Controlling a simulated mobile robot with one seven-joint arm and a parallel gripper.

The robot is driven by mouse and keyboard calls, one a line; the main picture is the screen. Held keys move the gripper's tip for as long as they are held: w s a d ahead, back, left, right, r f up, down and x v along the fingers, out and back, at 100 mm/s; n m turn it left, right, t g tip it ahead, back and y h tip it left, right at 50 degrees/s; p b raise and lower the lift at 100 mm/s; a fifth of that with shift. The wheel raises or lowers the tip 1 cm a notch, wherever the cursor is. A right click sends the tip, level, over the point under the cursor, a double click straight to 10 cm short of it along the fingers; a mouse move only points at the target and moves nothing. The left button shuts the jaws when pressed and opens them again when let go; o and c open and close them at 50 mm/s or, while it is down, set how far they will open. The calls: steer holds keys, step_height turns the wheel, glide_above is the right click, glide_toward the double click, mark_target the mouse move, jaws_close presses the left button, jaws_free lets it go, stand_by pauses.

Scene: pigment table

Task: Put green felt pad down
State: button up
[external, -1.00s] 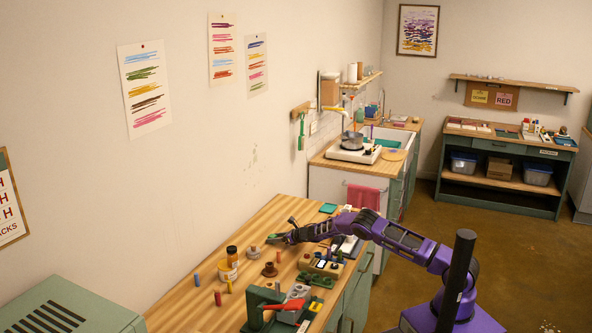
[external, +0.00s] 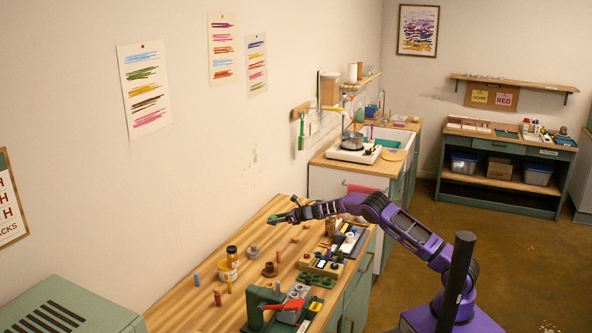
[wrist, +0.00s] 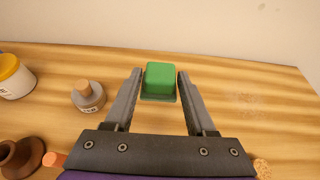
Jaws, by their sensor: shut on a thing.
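The green felt pad (wrist: 160,77) is a small bright green block with a darker green underside. It sits between the two fingertips of my gripper (wrist: 159,85) in the wrist view. My gripper is shut on it. In the external view my gripper (external: 281,217) is near the far wall-side edge of the wooden table, with a bit of green at its tip. I cannot tell how far the pad is above the wood.
In the wrist view, a labelled bottle with a cork-coloured top (wrist: 87,96), a yellow-lidded jar (wrist: 14,76) and a brown spool-like piece (wrist: 20,158) stand to the left.

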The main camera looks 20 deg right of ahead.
steer(key=s+d+n+g+y+b, duration=0.2)
steer(key=s+d+n+g+b, duration=0.15)
steer(key=s+g, duration=0.2)
steer(key=s+d+n+g+y+b, duration=0.2)
steer(key=s+d+n+g, duration=0.25)
steer(key=s, duration=0.25)
steer(key=shift+n, duration=0.5)
steer(key=f, duration=0.3)
steer(key=s+f, duration=0.1)
steer(key=f, duration=0.1)
steer(key=shift+s+a+f, duration=0.1)
steer(key=shift+a+f, duration=0.05)
steer(key=shift+a, duration=0.2)
steer(key=shift+f+b, duration=0.3)
steer(key=shift+f, duration=2.05)
steer(key=shift+f, duration=0.1)
steer(key=shift+f+b, duration=0.15)
steer(key=shift+b, duration=0.15)
steer(key=o, duration=1.3)
steer(key=shift+o, duration=0.2)
